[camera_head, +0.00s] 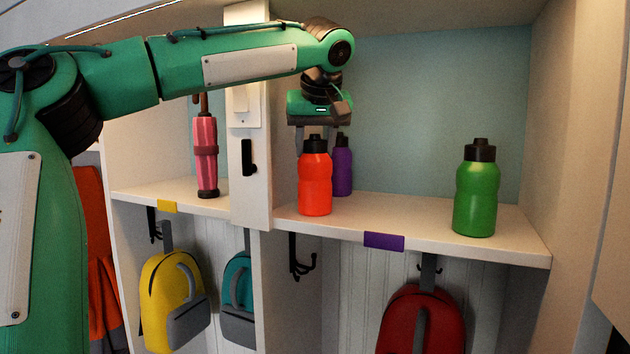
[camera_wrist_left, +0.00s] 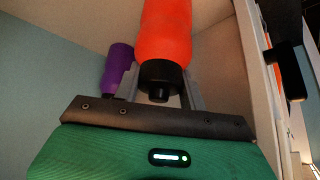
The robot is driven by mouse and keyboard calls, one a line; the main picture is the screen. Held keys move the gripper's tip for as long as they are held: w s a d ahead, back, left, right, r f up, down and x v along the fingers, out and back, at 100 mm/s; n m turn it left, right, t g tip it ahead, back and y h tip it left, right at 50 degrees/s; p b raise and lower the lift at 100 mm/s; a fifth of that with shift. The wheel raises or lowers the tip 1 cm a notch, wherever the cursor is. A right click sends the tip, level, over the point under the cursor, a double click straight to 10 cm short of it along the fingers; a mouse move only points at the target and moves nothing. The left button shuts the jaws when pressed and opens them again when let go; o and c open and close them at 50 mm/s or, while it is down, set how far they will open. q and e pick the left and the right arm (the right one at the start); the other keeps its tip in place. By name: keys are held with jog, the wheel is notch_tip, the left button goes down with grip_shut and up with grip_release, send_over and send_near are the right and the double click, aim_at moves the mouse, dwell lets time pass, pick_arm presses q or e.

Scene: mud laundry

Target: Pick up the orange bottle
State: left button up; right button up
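The orange bottle (camera_head: 315,182) with a black cap stands upright on the shelf, beside the white divider. My left gripper (camera_head: 316,138) points down at it from above. In the left wrist view, the fingers (camera_wrist_left: 161,88) are apart, one on each side of the black cap of the orange bottle (camera_wrist_left: 164,32). The gripper looks open; whether a finger touches the cap is not clear. My right gripper is not in view.
A purple bottle (camera_head: 342,166) stands close behind the orange one, and also shows in the left wrist view (camera_wrist_left: 117,70). A green bottle (camera_head: 476,190) stands at the right. A pink umbrella-like item (camera_head: 205,155) is left of the divider (camera_head: 249,185). Backpacks hang below the shelf (camera_head: 420,222).

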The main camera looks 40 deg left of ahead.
pick_arm(q)
jog(key=c, duration=0.6)
jog(key=shift+o, duration=0.2)
jog(key=shift+r, duration=0.1)
